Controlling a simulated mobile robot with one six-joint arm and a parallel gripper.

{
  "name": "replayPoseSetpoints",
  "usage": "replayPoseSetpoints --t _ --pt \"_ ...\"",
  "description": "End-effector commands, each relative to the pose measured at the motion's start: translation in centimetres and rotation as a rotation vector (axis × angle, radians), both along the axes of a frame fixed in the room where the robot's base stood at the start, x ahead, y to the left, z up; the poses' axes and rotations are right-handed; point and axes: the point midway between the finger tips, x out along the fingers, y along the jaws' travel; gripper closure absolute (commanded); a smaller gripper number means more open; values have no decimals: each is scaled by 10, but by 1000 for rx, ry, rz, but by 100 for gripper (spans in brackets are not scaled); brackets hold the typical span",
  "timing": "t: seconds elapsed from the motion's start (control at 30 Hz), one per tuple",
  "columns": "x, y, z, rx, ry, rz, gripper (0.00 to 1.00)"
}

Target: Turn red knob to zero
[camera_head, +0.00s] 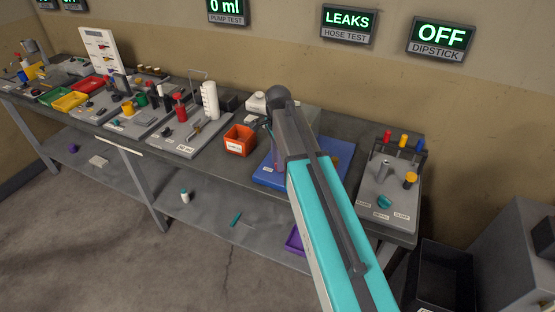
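I cannot tell for sure which red part is the knob. A red-topped fitting (180,106) stands upright on a grey board in the middle of the long bench. No dial or zero mark is readable at this size. My turquoise arm crosses the right part of the bench, and my gripper is not visible. My arm hides part of the blue mat (268,176) and what lies behind it.
An orange-red bin (240,139) sits left of my arm. A white ribbed cylinder (210,100) stands on the grey board (190,147). Wall displays read LEAKS (348,23) and OFF (441,38). Open floor lies in front.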

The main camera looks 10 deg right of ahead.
Motion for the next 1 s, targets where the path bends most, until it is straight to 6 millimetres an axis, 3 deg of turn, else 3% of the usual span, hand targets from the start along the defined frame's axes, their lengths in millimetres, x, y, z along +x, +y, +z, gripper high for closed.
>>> replayPoseSetpoints --t 0.13,0.3,0.67,1.0 --pt "0 0 0 0 0 0 72" --pt "0 0 0 0 0 1 100" --pt "-1 1 0 0 1 21 100" --pt "-3 1 1 0 1 164 100"
